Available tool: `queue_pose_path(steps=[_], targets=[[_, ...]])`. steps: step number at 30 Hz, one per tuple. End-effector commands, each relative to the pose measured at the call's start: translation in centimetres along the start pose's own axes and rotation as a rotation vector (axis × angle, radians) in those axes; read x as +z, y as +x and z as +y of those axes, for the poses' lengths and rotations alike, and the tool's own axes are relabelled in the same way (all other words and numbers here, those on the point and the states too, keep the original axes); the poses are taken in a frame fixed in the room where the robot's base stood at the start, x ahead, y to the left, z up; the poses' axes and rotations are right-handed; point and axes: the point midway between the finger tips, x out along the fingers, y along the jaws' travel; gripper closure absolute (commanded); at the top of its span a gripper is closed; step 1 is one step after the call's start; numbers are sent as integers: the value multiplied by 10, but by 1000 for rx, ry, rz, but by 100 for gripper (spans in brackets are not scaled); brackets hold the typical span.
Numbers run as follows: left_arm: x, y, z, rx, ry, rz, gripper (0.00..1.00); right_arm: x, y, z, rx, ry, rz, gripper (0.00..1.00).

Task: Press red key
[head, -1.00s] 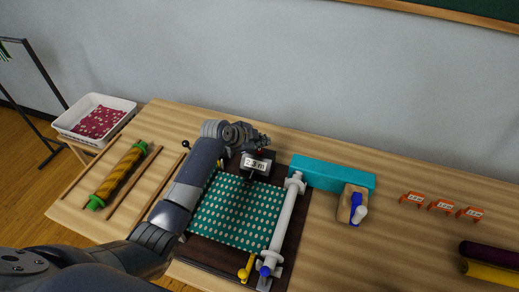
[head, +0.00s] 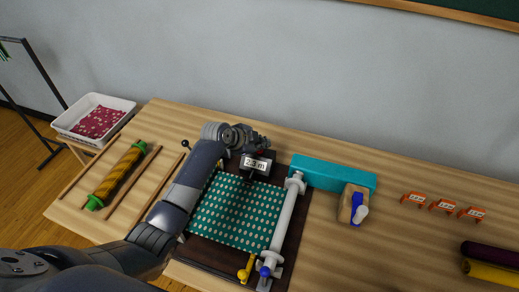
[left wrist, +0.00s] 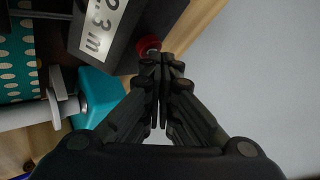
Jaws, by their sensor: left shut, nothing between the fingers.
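A dark measuring box with a white display (head: 255,163) reading "2.3 m" stands at the back of the board; the display also shows in the left wrist view (left wrist: 104,22). The red key (left wrist: 146,44) is a round red knob beside the box in the left wrist view. My left gripper (head: 264,142) is above the back of the box, its fingers together and empty. In the left wrist view its fingertips (left wrist: 161,57) overlap the key's edge; I cannot tell whether they touch it. The key is hidden in the head view. My right gripper is out of view.
Green dotted cloth (head: 238,212) lies on the dark board, with a white roller (head: 284,220) along its right side. A teal block (head: 330,174) stands to the right. Orange tags (head: 442,205) and cloth rolls (head: 490,268) lie farther right. A striped roll (head: 117,174) lies left.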

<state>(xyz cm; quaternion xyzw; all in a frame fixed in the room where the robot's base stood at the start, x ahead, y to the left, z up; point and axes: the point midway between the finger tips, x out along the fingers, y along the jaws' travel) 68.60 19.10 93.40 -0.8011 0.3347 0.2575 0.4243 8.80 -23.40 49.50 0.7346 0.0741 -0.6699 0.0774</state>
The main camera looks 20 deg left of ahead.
Motion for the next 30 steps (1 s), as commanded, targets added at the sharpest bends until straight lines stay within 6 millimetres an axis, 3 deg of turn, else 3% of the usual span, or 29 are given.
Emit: queue_pose_path(steps=[21,30], targets=[[4,4,4,2,0,-1,100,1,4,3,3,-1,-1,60],[-3,-5,-3,1,0,-2,100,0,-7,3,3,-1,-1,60]])
